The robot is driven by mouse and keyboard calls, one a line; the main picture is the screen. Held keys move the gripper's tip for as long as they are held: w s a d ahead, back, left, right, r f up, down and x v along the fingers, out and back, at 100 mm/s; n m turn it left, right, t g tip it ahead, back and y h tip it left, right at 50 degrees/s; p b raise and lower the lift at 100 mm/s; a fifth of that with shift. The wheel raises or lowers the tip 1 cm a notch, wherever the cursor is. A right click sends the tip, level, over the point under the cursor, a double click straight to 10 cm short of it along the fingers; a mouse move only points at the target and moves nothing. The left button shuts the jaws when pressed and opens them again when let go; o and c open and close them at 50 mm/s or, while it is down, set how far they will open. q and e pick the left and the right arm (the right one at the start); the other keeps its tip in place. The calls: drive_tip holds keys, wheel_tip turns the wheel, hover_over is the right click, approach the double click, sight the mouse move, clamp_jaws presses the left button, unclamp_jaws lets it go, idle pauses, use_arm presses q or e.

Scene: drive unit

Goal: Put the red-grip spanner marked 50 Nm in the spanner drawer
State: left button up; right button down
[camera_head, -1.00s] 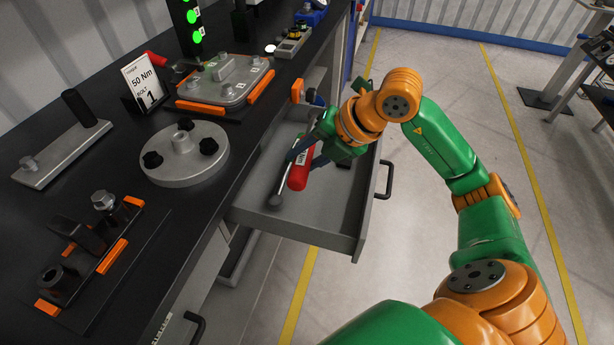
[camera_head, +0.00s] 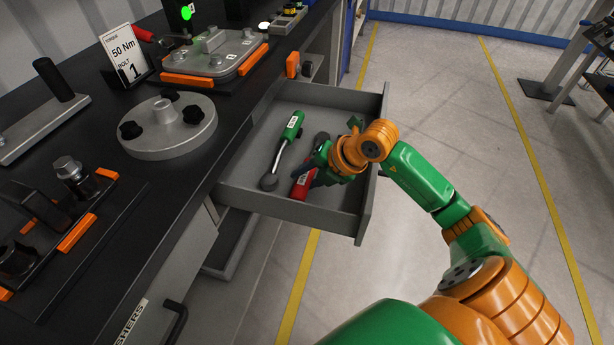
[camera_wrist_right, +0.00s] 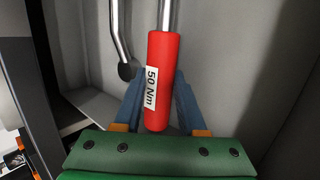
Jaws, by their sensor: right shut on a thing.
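The red-grip spanner (camera_head: 303,186) is inside the open spanner drawer (camera_head: 340,221) in the head view. In the right wrist view its red grip (camera_wrist_right: 163,60) carries a white label reading 50 Nm. My right gripper (camera_head: 318,171) is shut on that grip, with a blue finger on each side in the wrist view (camera_wrist_right: 160,104). My left gripper is out of view.
A green-grip spanner (camera_head: 291,130) lies in the drawer, left of the red one; its shaft also shows in the wrist view (camera_wrist_right: 119,30). The drawer walls stand close around my gripper. The black bench (camera_head: 105,225) on the left holds a round flange (camera_head: 165,130) and a 50 Nm sign (camera_head: 124,52).

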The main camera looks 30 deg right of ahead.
drive_tip(key=c, duration=0.8)
unclamp_jaws()
drive_tip(key=shift+o, duration=0.2)
drive_tip(key=shift+s+r, duration=0.1)
drive_tip(key=shift+r, duration=0.1)
drive_tip(key=v, duration=1.1)
drive_tip(key=shift+s+r, duration=0.2)
drive_tip(key=shift+r, duration=0.1)
